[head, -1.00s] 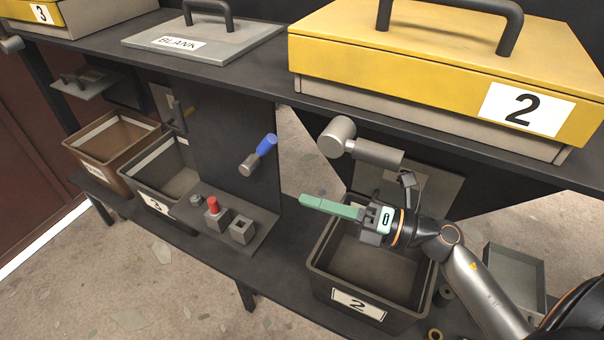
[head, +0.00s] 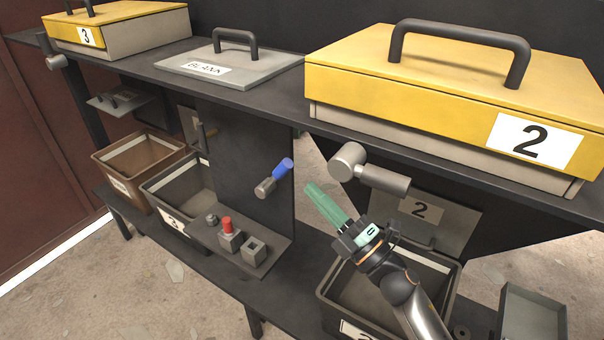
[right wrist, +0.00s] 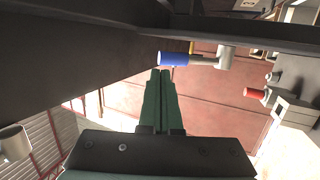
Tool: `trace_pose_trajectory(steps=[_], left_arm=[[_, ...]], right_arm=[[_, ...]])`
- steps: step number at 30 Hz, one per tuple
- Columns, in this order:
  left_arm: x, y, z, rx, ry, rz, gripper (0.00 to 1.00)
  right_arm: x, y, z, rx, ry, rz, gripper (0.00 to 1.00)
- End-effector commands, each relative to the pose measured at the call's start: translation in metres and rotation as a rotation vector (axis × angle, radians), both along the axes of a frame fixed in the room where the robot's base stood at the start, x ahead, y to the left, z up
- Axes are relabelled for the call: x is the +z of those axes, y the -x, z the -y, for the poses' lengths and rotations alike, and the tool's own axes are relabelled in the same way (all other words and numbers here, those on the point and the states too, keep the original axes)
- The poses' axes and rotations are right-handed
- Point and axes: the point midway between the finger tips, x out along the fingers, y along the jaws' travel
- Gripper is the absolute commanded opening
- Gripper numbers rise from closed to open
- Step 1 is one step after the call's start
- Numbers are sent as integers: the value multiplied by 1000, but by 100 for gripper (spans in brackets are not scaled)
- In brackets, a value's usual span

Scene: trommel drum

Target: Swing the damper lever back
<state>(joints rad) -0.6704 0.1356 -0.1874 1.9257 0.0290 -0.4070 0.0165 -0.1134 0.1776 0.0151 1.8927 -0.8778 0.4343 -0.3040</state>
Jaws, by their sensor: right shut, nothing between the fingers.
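A lever with a blue grip (head: 283,170) and a grey cylindrical end stands out from the dark upright panel (head: 240,155); I take it for the damper lever. It also shows in the right wrist view (right wrist: 174,59), just beyond my fingertips. My right gripper (head: 318,191) has green fingers, shut and empty, pointing up and left. It is right of the blue grip and apart from it in the head view. In the right wrist view its fingertips (right wrist: 160,73) point close to the blue grip's left end; contact cannot be made out. My left gripper is not in view.
A grey cylinder fitting (head: 350,160) sticks out just above my right gripper, under the shelf with the yellow lid 2 (head: 450,75). Bin 2 (head: 330,290) is below my wrist. A red button (head: 228,226) sits on a low ledge (head: 205,238).

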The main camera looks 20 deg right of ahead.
Motion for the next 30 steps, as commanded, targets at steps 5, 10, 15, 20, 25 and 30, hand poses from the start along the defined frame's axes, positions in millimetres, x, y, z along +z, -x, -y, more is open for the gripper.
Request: trace_pose_trajectory(steps=[5,10,15,20,25,30], left_arm=[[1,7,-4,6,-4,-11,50],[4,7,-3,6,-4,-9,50],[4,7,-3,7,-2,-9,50],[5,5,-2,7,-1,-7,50],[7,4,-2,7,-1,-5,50],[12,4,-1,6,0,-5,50]], right_arm=[[13,-24,-12,1,1,2,0],[17,-35,-17,0,0,0,0],[17,-37,-19,0,0,-1,0],[17,-37,-18,1,1,-1,0],[18,-38,-19,1,1,1,0],[25,-41,-22,2,1,2,0]])
